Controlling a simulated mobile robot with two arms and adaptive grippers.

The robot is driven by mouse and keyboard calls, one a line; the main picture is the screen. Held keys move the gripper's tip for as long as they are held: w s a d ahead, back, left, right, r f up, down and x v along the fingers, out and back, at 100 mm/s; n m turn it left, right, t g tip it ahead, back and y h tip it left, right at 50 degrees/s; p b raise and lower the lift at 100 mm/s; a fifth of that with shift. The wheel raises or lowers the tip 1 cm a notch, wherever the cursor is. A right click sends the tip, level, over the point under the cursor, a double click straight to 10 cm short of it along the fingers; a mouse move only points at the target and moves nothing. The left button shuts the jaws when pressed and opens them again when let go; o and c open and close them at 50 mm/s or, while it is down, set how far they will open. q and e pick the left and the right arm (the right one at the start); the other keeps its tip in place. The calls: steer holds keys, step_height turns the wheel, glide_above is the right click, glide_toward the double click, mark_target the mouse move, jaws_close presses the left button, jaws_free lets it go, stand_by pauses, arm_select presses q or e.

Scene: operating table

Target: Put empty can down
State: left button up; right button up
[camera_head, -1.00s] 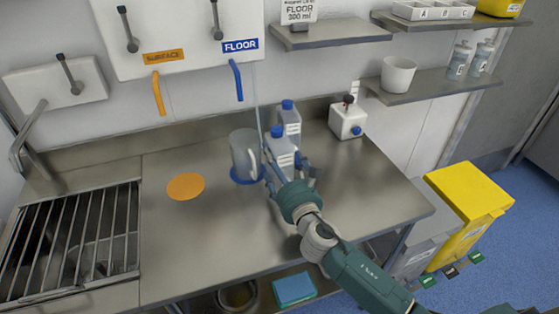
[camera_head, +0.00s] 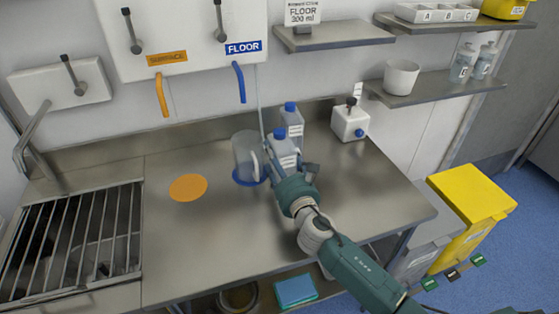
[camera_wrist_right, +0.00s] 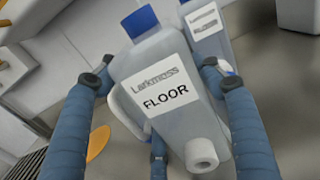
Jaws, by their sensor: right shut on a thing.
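The can (camera_head: 283,148) is a pale white bottle with a blue cap. In the right wrist view the can (camera_wrist_right: 168,92) has a label reading "Larkmoss FLOOR" and looks tilted. My right gripper (camera_head: 291,165) is shut on it, and in the wrist view the gripper's blue fingers (camera_wrist_right: 154,76) stand on both sides. Its base is hidden by the gripper, so I cannot tell whether it touches the worktop (camera_head: 215,235). A similar second can (camera_head: 292,119) stands just behind. My left gripper is not in view.
A clear jug (camera_head: 243,150) on a blue disc (camera_head: 246,180) stands close left of the held can. An orange disc (camera_head: 188,187) lies further left, before the sink grate (camera_head: 75,240). A white box (camera_head: 350,122) stands at the back right. The worktop's front middle is clear.

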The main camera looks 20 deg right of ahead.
step_height(320, 180, up, 19)
steer(key=p, duration=0.4)
steer(key=s+f, duration=0.3)
steer(key=s, duration=0.7)
steer(key=s+f, duration=0.4)
steer(key=s, duration=0.7)
steer(key=s+f, duration=0.3)
steer(key=s, duration=0.7)
steer(key=shift+s+f+h, duration=0.3)
steer(key=shift+f, duration=0.1)
steer(key=shift+r, duration=0.1)
